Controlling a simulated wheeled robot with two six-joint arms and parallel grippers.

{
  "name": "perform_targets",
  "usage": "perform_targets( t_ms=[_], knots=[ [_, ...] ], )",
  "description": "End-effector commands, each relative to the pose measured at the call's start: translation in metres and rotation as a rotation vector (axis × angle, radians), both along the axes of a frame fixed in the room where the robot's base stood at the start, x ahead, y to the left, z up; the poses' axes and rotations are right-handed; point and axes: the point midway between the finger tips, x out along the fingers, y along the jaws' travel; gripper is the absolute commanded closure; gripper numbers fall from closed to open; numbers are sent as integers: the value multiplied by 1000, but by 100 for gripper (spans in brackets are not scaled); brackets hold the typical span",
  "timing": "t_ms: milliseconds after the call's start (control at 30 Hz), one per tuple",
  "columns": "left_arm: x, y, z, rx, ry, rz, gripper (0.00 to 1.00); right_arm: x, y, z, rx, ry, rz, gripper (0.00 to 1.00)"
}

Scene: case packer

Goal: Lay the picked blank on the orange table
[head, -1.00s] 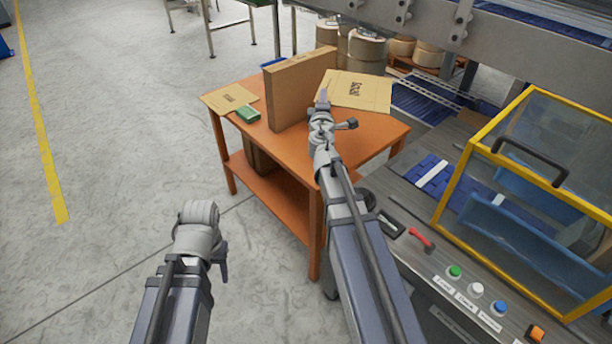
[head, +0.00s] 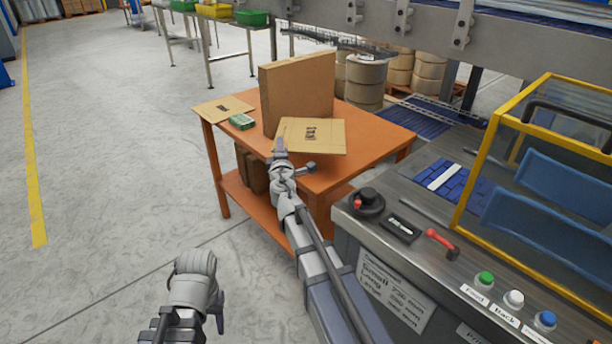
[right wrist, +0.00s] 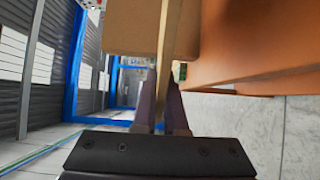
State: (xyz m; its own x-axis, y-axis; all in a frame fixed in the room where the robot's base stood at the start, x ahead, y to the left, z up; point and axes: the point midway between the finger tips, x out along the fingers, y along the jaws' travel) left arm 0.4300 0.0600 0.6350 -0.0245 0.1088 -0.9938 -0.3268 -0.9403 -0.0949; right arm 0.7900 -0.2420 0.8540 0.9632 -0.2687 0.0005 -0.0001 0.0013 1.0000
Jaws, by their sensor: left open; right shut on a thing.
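The picked blank (head: 322,137), a flat tan cardboard sheet with dark print, is over the orange table (head: 375,130), in front of the standing carton. My right gripper (head: 280,148) is shut on its near left edge. The blank looks roughly level; I cannot tell if it touches the tabletop. In the right wrist view, the fingers (right wrist: 160,108) grip a thin tan edge (right wrist: 168,55), with the orange table (right wrist: 255,45) at the right. My left gripper (head: 196,268) is open and low at the front, away from the table; its fingertips are hard to make out.
A tall brown carton (head: 300,85) stands on the table. Another flat blank (head: 222,109) and a small green box (head: 242,121) lie at its left. The machine panel with buttons (head: 513,299) and a yellow-framed guard (head: 480,150) stand at the right. Open floor lies left.

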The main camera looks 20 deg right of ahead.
Motion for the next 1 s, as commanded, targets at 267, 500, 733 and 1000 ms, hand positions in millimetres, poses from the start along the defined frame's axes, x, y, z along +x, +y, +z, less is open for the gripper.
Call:
perform_targets(
  t_ms=[267, 500, 733, 1000],
  knots=[
    [0, 0, -9, 0, 0, 0, 50, 3, 14, -9, -3, 1, 18, 100],
    [0, 0, -36, 3, -1, -1, 50, 3, 14, -36, -2, 1, 18, 100],
    [1, 2, -69, 8, -3, -3, 50, 3, 14, -70, -2, 1, 18, 100],
    [1, 2, -73, 10, -4, -4, 50, 3, 14, -73, -2, 1, 18, 100]
  ],
)
